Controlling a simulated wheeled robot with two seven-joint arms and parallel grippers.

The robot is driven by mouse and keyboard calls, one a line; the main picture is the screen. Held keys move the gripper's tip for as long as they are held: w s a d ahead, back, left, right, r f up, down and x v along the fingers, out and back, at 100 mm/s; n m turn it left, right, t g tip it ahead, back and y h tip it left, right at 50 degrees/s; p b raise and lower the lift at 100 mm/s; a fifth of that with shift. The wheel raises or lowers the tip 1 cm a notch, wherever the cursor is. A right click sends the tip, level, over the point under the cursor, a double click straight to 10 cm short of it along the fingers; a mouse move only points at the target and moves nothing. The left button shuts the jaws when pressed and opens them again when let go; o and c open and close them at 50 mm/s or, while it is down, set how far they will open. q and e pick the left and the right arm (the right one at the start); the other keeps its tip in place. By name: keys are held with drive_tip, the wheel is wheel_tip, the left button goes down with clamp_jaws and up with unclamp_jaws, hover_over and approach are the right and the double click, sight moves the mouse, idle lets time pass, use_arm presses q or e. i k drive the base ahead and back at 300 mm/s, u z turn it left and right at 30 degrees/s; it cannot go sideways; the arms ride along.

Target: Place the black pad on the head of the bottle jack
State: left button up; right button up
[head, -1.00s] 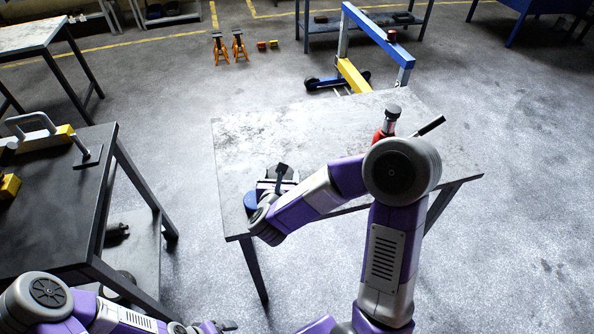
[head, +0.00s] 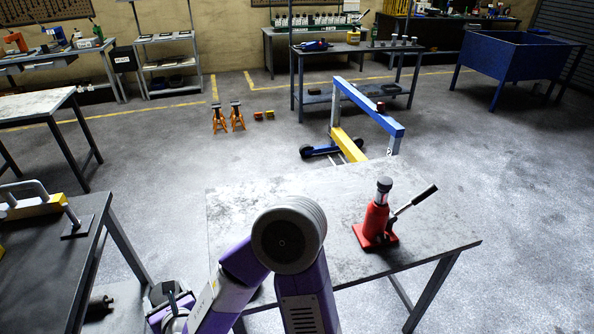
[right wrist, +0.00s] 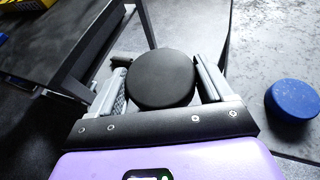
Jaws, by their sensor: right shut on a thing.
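The red bottle jack (head: 375,222) stands upright on the right part of the grey table, its dark round head (head: 384,184) on top and bare. Its handle slants up to the right. My right gripper (head: 168,296) is left of the table's front left corner, well away from the jack. In the right wrist view it is shut on the round black pad (right wrist: 162,80), which sits flat between the two fingers. The pad is hard to make out in the head view. My left gripper is out of view.
The grey table (head: 270,190) is clear around the jack. A blue disc (right wrist: 292,100) lies on it in the right wrist view. A dark workbench (head: 45,262) stands left. A blue and yellow hoist (head: 368,108) stands behind the table.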

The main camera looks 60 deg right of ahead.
sight(385, 179)
drive_tip(key=u, duration=1.5)
drive_tip(key=k, duration=1.7)
drive_tip(key=z, duration=2.15)
